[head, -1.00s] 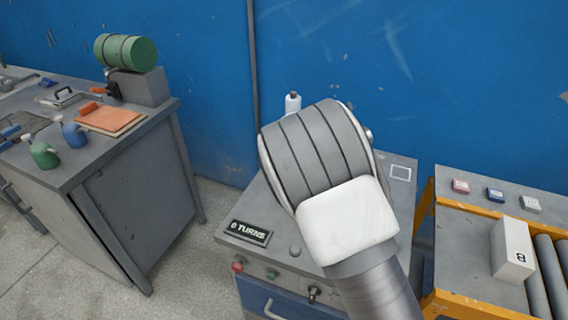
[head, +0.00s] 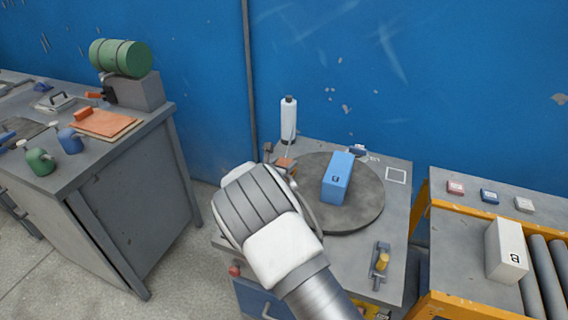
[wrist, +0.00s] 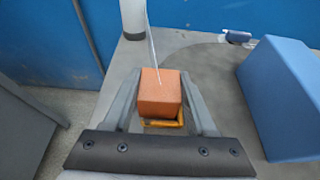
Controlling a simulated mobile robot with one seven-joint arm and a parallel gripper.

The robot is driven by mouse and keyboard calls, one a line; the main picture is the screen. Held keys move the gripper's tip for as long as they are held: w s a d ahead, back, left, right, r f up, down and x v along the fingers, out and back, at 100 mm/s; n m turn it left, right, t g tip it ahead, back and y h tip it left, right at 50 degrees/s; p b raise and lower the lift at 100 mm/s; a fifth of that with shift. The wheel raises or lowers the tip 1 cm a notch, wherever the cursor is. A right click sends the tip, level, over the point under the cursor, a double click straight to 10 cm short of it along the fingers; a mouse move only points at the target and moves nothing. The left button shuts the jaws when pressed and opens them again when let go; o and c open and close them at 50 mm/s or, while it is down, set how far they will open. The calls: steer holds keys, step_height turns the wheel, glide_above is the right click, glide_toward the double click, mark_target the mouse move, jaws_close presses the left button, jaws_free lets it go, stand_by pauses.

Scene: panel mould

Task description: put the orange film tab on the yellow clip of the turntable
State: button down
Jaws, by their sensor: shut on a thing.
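The orange film tab (wrist: 158,93) is a small block between the fingers of my gripper (wrist: 160,84), which is shut on it. A thin pale film strand runs up from it towards the white film roll (head: 289,120). In the head view the tab (head: 285,162) shows at the left edge of the round grey turntable (head: 365,216). A yellow-orange frame (wrist: 163,124) shows just below the tab in the wrist view, perhaps the yellow clip. I cannot tell whether they touch. A blue box (head: 338,178) stands on the turntable.
A grey bracket with a yellow knob (head: 382,261) stands at the machine's front right. A yellow-framed roller conveyor (head: 470,300) with a white box (head: 506,248) is on the right. A grey workbench (head: 120,190) is on the left, with floor between.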

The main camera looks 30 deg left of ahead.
steer(key=shift+f, duration=0.15)
steer(key=shift+c, duration=1)
jaws_free()
steer(key=shift+r, duration=0.25)
steer(key=shift+s+r, duration=0.1)
steer(key=shift+s, duration=0.1)
steer(key=v, duration=1.1)
steer(key=shift+s, duration=0.25)
steer(key=shift+d+r, duration=0.1)
